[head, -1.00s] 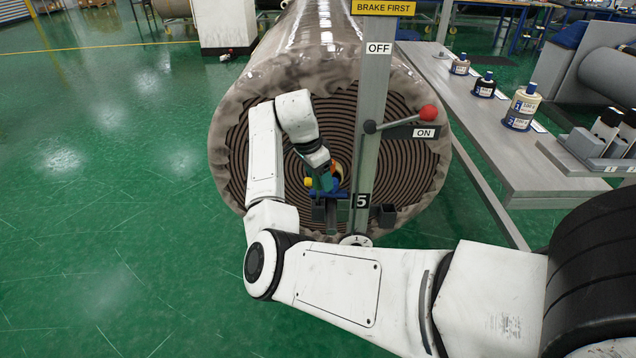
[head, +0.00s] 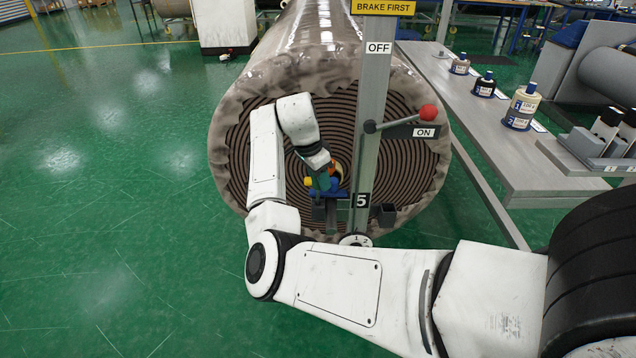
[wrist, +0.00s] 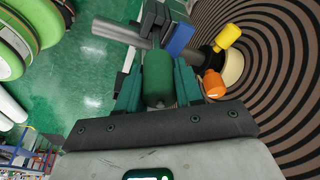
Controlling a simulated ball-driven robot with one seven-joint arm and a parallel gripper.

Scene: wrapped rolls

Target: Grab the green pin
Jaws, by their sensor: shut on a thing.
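The green pin (wrist: 157,78) sits between the two fingers of my gripper (wrist: 158,90) in the wrist view, with a finger on each side of it. My gripper is shut on it. In the head view my gripper (head: 321,181) is in front of the large wrapped roll's end, and the pin is too small there to tell apart clearly. A blue block (wrist: 181,39), a yellow pin (wrist: 228,36) and an orange pin (wrist: 214,83) are close by on the right in the wrist view. The pin's far end is near a dark bracket.
The wrapped roll (head: 235,130) fills the space behind my gripper. A grey post (head: 371,90) with a red-knobbed lever (head: 428,113) stands just right of my arm. A grey bench (head: 470,130) with several small containers is at right. The green floor at left is clear.

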